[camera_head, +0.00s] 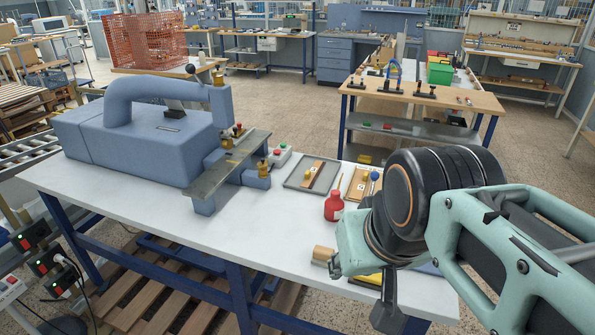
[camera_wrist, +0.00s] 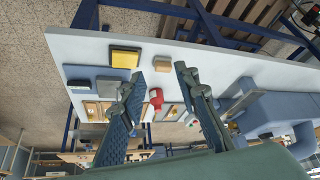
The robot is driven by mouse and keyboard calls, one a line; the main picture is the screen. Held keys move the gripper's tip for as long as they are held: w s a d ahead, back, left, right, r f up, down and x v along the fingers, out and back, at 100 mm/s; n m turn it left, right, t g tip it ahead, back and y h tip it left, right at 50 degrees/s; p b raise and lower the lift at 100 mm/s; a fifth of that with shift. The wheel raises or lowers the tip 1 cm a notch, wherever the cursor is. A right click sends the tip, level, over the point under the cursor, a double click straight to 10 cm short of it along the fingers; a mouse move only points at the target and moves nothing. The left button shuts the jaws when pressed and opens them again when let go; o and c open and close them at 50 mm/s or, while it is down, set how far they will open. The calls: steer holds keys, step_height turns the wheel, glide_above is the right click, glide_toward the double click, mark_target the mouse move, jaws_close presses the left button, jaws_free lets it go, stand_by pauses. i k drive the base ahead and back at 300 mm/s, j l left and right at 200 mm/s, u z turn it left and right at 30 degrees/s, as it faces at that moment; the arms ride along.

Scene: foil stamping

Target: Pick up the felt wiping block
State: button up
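A small tan block (camera_head: 322,254), which looks like the felt wiping block, lies near the front edge of the white table (camera_head: 150,205). In the wrist view the tan block (camera_wrist: 163,62) shows beyond and between my fingertips. My gripper (camera_wrist: 160,72) is open and empty, its two fingers spread on either side of the line to the block. I cannot tell the height between fingers and block. In the head view my wrist hides most of the gripper; one dark finger (camera_head: 388,300) shows to the right of the block.
A red bottle (camera_head: 334,206) stands behind the block. A yellow pad (camera_wrist: 125,57) lies beside it, partly hidden by my arm in the head view. A grey tray (camera_head: 297,184) and a blue stamping machine (camera_head: 150,140) stand farther back. Bare tabletop lies left of the block.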

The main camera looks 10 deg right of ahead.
mark_target(321, 254)
steer(key=i+j+z, duration=0.3)
steer(key=j+z, duration=0.3)
steer(key=i+j+z, duration=0.15)
steer(key=j+z, duration=0.15)
steer(key=j, duration=0.15)
